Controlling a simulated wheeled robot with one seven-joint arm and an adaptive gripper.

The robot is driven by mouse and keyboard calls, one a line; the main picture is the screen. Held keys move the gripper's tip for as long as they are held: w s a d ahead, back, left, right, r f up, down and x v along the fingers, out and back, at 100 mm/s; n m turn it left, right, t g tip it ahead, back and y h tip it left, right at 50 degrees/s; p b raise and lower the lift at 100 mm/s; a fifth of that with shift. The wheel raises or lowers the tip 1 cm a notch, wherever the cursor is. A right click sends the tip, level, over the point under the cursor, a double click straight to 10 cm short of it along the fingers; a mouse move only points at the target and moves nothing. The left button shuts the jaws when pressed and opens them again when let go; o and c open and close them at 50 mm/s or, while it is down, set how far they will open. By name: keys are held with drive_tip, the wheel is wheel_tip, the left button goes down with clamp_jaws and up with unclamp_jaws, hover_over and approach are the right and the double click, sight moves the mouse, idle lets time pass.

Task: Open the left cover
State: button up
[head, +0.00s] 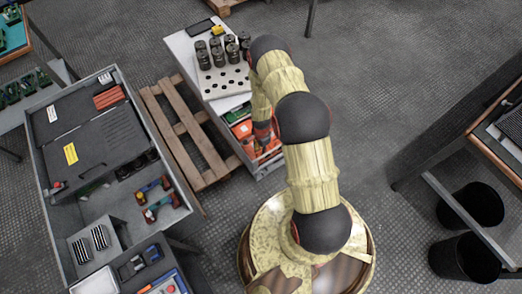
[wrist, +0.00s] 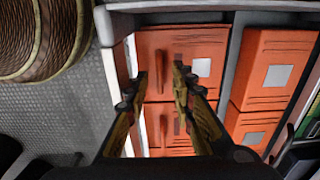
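In the wrist view, an orange cover (wrist: 210,42) with a pale square label and a dark upright handle (wrist: 162,60) fills the upper middle, left of another orange cover (wrist: 285,42). It looks shut. My gripper (wrist: 160,77) is open, its two fingertips to either side of the handle's line. I cannot tell whether the fingers touch the handle or stop short of it. In the head view, the orange parts (head: 241,129) show low in the cart, and my arm hides most of the gripper there.
A lower orange panel (wrist: 168,112) lies below the cover, partly behind my fingers. The cart's top (head: 185,48) carries a grey rack (head: 221,80) of dark cylinders. A wooden pallet (head: 181,128) and a large grey case (head: 85,130) stand left of the cart.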

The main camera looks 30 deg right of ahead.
drive_tip(key=c, duration=0.3)
clamp_jaws()
idle(0.7)
